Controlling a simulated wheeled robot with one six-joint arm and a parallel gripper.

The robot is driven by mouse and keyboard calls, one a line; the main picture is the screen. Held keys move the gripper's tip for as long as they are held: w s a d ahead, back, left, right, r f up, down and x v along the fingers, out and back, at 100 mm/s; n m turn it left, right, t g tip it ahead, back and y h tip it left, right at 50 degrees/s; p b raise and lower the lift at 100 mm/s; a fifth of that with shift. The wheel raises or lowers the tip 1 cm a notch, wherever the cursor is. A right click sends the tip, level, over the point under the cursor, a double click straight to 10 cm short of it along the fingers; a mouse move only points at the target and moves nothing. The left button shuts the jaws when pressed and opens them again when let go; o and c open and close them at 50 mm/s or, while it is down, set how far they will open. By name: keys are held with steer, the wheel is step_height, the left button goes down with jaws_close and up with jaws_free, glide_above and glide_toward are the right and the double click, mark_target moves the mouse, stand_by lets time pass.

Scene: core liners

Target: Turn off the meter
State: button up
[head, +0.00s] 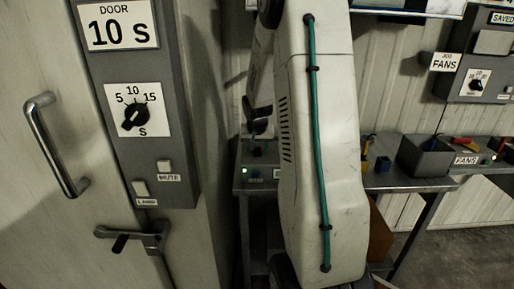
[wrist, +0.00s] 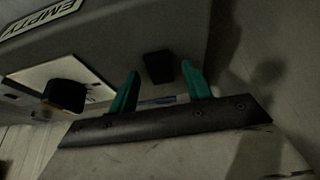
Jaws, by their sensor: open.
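In the wrist view my gripper (wrist: 160,70) shows two green fingers, spread apart with nothing held. A small black block, like a button or switch (wrist: 158,67), stands out from a grey housing (wrist: 120,40) and appears between the fingertips. I cannot tell whether it touches them.
At the left stands a door (head: 60,215) with a long handle and a grey panel (head: 180,110) bearing a timer dial. A metal bench (head: 410,184) runs right, with a dark bin (head: 425,157) on it. A FANS dial box (head: 480,75) hangs on the wall.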

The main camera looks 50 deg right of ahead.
steer(key=c, duration=1)
steer(key=shift+w+d+r+g+y, duration=0.1)
steer(key=shift+w+d+g+y, duration=0.1)
steer(key=shift+g+y, duration=0.45)
steer(key=shift+w+d+g+y, duration=0.1)
steer(key=shift+d+g+y, duration=0.05)
steer(key=shift+g+y, duration=0.45)
steer(key=o, duration=1)
